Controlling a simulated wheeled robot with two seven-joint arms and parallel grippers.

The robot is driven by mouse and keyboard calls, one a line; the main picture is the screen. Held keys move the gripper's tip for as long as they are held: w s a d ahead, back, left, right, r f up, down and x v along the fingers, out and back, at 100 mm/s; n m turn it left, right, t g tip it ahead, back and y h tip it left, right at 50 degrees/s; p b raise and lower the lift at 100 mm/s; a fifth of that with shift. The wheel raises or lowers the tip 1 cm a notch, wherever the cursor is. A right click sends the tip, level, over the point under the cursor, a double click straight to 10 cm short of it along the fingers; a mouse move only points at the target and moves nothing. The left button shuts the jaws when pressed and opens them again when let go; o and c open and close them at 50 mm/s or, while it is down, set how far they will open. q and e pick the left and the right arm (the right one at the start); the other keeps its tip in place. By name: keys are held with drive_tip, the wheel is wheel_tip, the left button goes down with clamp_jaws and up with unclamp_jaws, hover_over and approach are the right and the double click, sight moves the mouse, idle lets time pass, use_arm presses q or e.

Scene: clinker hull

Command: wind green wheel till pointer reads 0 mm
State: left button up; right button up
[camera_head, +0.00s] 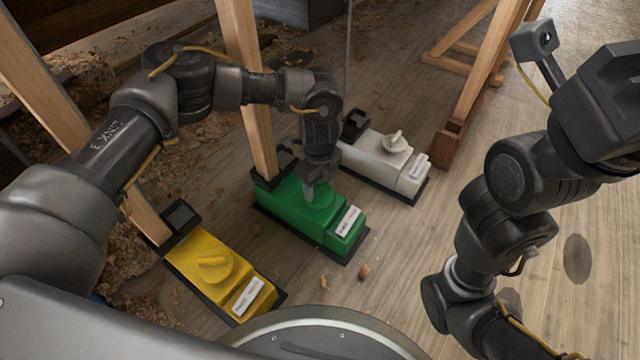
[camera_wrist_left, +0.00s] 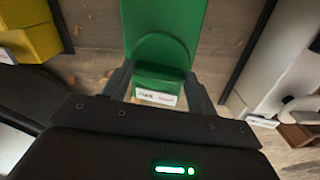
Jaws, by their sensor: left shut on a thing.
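The green unit (camera_head: 285,208) stands on the floor in the middle of the head view, at the foot of a wooden post. Its green wheel (camera_head: 322,200) is partly covered by my left gripper (camera_head: 312,188), which reaches down from above. The left wrist view shows the green wheel (camera_wrist_left: 160,50) between the two fingers of my left gripper (camera_wrist_left: 162,76), shut on its grip. A white label (camera_head: 348,221) sits on the unit's front end; its marks and any pointer are too small to read. My right gripper is out of view; only its arm shows at the right.
A yellow unit (camera_head: 190,255) with its own knob stands to the left, and a white unit (camera_head: 370,160) to the right. Wooden posts (camera_head: 248,100) rise behind them. A wooden trestle (camera_head: 470,90) stands at the back right. Wood chips lie on the plank floor.

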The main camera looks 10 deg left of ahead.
use_arm(q)
drive_tip(key=shift+r+m+p, duration=0.15)
drive_tip(key=shift+m+p, duration=0.75)
drive_tip(key=shift+p, duration=0.3)
drive_tip(key=shift+m+p, duration=0.75)
drive_tip(key=shift+m, duration=0.05)
drive_tip(key=m+p, duration=0.2)
drive_tip(key=m, duration=0.1)
drive_tip(key=shift+m, duration=0.3)
drive_tip(key=m+p, duration=0.1)
drive_tip(key=m, duration=0.1)
drive_tip(key=shift+s+m, duration=0.1)
drive_tip(key=shift+m, duration=0.2)
drive_tip(key=shift+f+m, duration=0.2)
drive_tip(key=shift+m, duration=1.6)
